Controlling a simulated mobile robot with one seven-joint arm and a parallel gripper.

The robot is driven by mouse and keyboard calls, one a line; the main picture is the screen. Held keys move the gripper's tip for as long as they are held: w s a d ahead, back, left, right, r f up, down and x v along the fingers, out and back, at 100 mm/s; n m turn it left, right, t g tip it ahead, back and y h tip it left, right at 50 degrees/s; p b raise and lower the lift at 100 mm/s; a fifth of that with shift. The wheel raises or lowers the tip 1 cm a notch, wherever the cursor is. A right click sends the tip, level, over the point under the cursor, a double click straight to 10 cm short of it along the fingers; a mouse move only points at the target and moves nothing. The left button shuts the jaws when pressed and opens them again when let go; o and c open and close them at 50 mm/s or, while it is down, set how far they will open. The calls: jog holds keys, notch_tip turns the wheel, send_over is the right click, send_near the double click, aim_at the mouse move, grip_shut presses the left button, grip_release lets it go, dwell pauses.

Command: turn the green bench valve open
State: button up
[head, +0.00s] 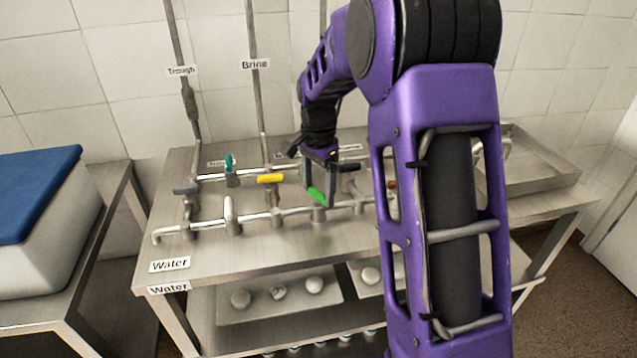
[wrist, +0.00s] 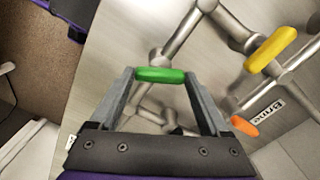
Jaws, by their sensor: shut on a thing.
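The green valve handle (head: 316,196) sits on the front pipe of the steel bench, left of my purple arm in the head view. My gripper (head: 319,190) reaches down over it. In the wrist view the green handle (wrist: 160,75) lies crosswise between the two grey fingertips of my gripper (wrist: 160,78), with one finger at each end. My gripper is shut on the handle. The handle looks roughly in line with the pipe in the head view, though the fingers hide part of it.
A yellow handle (head: 270,178) and a teal handle (head: 229,161) stand on the pipes to the left. An orange handle (wrist: 244,127) shows in the wrist view. A steel tray (head: 535,165) sits at the right. The bench front by the Water label (head: 169,265) is clear.

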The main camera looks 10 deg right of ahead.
aim_at(318, 192)
jog(key=n+p, duration=0.2)
jog(key=n, duration=0.4)
jog(key=shift+r+n, duration=0.15)
jog(key=shift+n, duration=0.15)
jog(key=n+p, duration=0.1)
jog(key=n, duration=0.4)
jog(key=shift+n, duration=0.4)
jog(key=o, duration=1.2)
notch_tip(318, 192, up, 17)
jog(key=shift+r+p, duration=0.1)
jog(key=shift+p, duration=0.7)
